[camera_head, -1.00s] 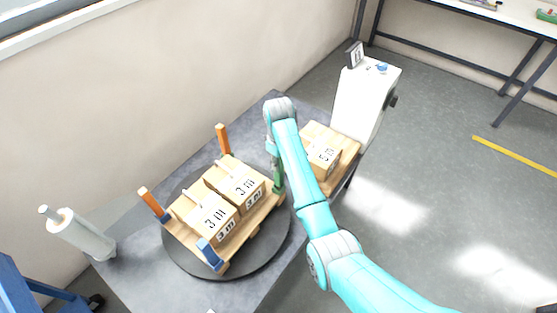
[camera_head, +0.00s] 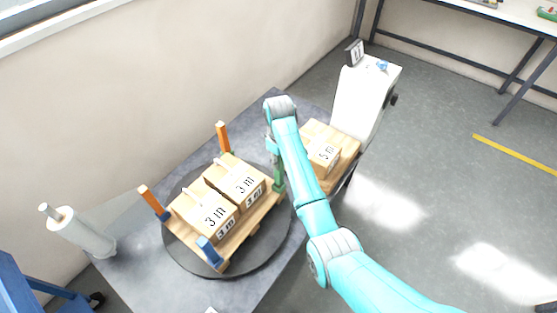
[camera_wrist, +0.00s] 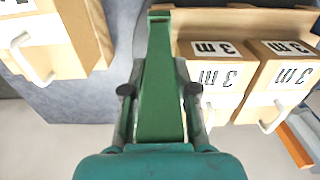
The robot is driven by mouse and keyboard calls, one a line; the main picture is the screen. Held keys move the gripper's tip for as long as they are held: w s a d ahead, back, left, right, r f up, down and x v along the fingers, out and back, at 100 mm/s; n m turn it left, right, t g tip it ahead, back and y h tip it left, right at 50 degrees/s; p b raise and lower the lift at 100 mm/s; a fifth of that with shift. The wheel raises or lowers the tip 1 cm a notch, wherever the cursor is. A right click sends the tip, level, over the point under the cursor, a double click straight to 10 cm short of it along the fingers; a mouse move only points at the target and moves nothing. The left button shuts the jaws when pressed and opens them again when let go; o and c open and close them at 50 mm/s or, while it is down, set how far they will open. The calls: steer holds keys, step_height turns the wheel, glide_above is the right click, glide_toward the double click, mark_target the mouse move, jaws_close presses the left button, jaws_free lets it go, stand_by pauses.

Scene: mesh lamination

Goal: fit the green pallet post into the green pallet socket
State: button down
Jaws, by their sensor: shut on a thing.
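In the wrist view the green pallet post (camera_wrist: 159,95) stands between the two fingers of my gripper (camera_wrist: 159,92), which is shut on it. In the head view the green post (camera_head: 278,172) shows beside my arm at the right corner of the wooden pallet (camera_head: 250,232). My gripper there is mostly hidden by my own arm. The post looks roughly upright at that corner. The green socket is hidden by the post and my arm, so I cannot tell whether the post sits in it.
The pallet carries two boxes (camera_head: 240,182) marked 3 m on a dark turntable (camera_head: 185,255). Orange posts (camera_head: 223,137) stand at two other corners, and a blue socket (camera_head: 208,249) is at the front corner. A 5 m box (camera_head: 323,155) lies on a second pallet close right of my arm.

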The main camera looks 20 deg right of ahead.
steer(key=shift+f, duration=2.55)
steer(key=c, duration=0.8)
jaws_free()
steer(key=shift+r, duration=3.8)
steer(key=shift+d, duration=0.1)
